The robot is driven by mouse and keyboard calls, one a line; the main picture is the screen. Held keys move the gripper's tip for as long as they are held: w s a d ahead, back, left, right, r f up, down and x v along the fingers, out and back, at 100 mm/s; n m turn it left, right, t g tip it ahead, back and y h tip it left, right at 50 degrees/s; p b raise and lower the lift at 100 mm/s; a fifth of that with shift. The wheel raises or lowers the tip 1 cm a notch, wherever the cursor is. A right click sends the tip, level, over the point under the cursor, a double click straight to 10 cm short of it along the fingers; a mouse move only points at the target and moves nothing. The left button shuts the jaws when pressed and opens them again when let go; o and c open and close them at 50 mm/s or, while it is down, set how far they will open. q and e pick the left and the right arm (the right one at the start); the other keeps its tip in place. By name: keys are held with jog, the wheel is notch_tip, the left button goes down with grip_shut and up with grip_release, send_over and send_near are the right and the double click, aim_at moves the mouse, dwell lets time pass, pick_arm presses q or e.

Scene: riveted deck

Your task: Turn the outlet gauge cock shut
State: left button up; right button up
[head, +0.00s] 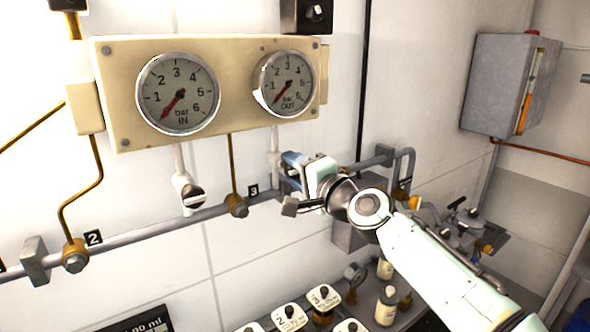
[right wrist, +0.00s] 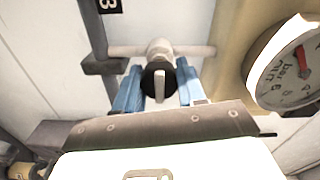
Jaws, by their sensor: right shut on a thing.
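The outlet gauge (head: 287,80), marked OUT, sits at the right of the cream panel, its red needle at the low end. A pale stem (head: 275,142) runs down from it to the cock, which my gripper hides in the head view. In the right wrist view the outlet gauge cock (right wrist: 160,77) shows a dark round face with a pale bar handle. My right gripper (head: 291,168) is at the cock, its blue fingers (right wrist: 158,92) on either side of the handle, shut on it. My left gripper is not in view.
The inlet gauge (head: 178,94) and its cock (head: 190,193) are to the left. A grey pipe (head: 150,228) runs along the wall below. A grey box (head: 508,85) hangs at the right. Bottles (head: 385,305) and several white-topped items (head: 290,317) stand below.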

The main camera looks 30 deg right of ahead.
jog(key=o, duration=1.1)
jog(key=shift+c, duration=0.2)
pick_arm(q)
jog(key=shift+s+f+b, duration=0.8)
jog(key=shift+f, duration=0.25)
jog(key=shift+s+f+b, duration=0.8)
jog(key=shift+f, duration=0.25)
pick_arm(e)
jog(key=s+d, duration=0.1)
jog(key=s, duration=1.2)
jog(key=shift+s, duration=0.2)
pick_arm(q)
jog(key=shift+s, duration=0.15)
pick_arm(e)
jog(key=shift+d, duration=0.1)
